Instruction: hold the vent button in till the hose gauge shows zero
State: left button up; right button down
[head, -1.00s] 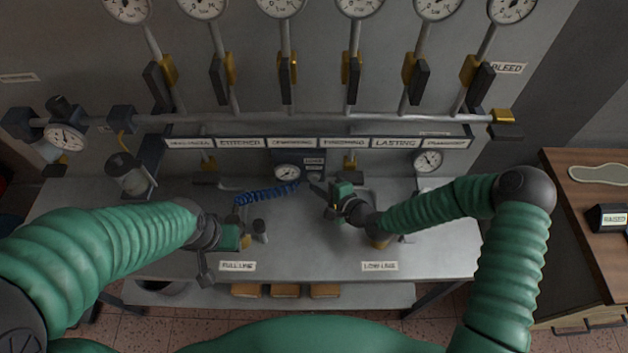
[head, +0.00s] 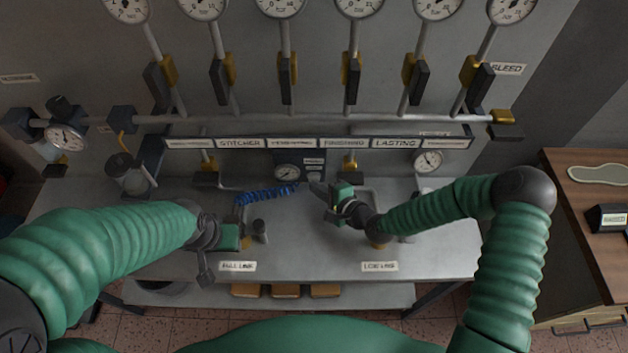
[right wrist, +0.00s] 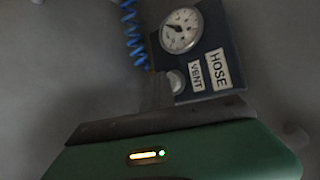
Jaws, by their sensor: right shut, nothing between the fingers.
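The hose gauge (right wrist: 181,30) is a round white dial on a dark panel, above the VENT (right wrist: 196,76) and HOSE (right wrist: 219,69) labels. Its needle points to the upper left; the numbers are too small to read. It also shows in the head view (head: 287,172). The pale round vent button (right wrist: 176,81) sits left of the VENT label. My right gripper (head: 315,187) is shut and empty. In the right wrist view its fingertips (right wrist: 161,90) are close beside the button; I cannot tell if they touch it. My left gripper (head: 246,237) is low over the bench, its jaws unclear.
A blue coiled hose (head: 266,195) runs left of the gauge. A row of labels (head: 318,143), a pipe and several large gauges cover the wall above. The bench front (head: 310,262) is clear.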

jog(key=shift+s, duration=0.75)
jog(key=s+p, duration=0.1)
jog(key=s, duration=0.4)
jog(key=shift+f, duration=0.1)
